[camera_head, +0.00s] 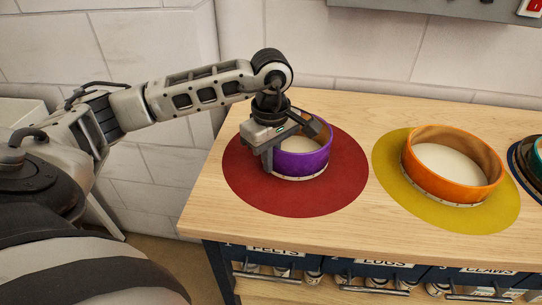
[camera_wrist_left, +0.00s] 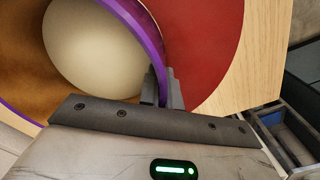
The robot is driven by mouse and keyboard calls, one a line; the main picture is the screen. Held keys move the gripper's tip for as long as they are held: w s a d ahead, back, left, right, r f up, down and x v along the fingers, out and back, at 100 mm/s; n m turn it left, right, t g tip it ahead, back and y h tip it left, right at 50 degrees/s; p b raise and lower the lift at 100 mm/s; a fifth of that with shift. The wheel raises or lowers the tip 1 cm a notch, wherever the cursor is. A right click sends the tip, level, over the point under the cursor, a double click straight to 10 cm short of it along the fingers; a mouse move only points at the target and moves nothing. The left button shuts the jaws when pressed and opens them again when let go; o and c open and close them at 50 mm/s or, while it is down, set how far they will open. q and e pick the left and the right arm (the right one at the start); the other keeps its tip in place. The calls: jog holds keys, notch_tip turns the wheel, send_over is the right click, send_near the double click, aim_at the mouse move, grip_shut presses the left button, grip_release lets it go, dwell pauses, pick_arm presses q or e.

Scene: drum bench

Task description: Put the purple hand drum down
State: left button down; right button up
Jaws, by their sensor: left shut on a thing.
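The purple hand drum (camera_head: 303,163) is at the red round mat (camera_head: 340,190) on the wooden bench, open side up with its pale skin inside. Its base looks at or very near the mat; I cannot tell whether it touches. My left gripper (camera_head: 268,152) comes from above and is shut on the drum's near-left wall. In the left wrist view the purple rim (camera_wrist_left: 142,40) runs between the two fingers (camera_wrist_left: 163,90), with the pale skin on one side and the red mat on the other. My right gripper is not in view.
An orange drum (camera_head: 452,182) sits on a yellow mat (camera_head: 392,157) to the right. A teal drum (camera_head: 537,158) is cut off at the right edge. Labelled drawers (camera_head: 385,265) line the bench front. Bare wood (camera_head: 225,215) shows at the bench's left end.

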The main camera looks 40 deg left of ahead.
pick_arm(q)
jog(key=shift+f, duration=0.1)
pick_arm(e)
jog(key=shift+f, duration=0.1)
pick_arm(q)
jog(key=c, duration=2)
grip_release()
jog(key=shift+f, duration=0.1)
jog(key=o, duration=0.4)
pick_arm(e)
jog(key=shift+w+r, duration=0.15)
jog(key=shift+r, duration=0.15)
pick_arm(q)
jog(key=shift+r, duration=0.25)
notch_tip(320, 180, up, 12)
